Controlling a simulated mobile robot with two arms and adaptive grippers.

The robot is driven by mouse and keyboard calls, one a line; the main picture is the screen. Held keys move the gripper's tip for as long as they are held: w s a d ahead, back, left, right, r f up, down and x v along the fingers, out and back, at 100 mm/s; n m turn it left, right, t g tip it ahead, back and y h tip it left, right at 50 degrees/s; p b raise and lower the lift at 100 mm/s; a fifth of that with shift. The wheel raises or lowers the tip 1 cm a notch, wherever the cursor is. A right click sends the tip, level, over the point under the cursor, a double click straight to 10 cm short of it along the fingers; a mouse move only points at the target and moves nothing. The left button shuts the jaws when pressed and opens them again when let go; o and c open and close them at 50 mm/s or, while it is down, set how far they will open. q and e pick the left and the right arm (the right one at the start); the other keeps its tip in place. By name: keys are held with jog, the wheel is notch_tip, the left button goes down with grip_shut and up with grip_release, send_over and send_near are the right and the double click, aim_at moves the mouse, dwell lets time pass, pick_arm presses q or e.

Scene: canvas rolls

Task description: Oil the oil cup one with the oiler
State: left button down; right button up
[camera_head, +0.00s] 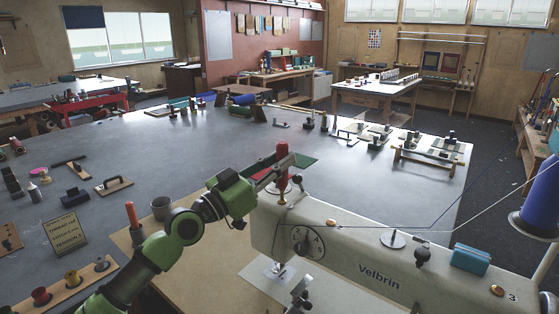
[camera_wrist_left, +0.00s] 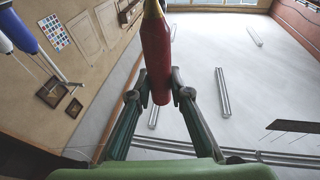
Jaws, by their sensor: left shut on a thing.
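My left gripper (camera_head: 285,166) is shut on the red oiler (camera_head: 282,151) and holds it above the left end of the sewing machine (camera_head: 375,255). In the left wrist view the oiler (camera_wrist_left: 157,55) stands between the two fingers (camera_wrist_left: 159,95), with its gold nozzle at the top edge. In the head view its rounded red end is up; the nozzle tip is hard to make out. A brass cup (camera_head: 331,222) sits on the machine's top, right of the gripper; its number is not readable. Another brass cup (camera_head: 497,290) sits beside a "3". My right gripper is not in view.
A blue block (camera_head: 470,260) and a thread post (camera_head: 394,238) stand on the machine arm. A large blue spool (camera_head: 538,210) is at the right. The table middle is clear.

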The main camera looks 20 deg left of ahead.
aim_at(280, 144)
pick_arm(q)
jog(key=shift+r+p, duration=2.5)
jog(key=shift+r, duration=1)
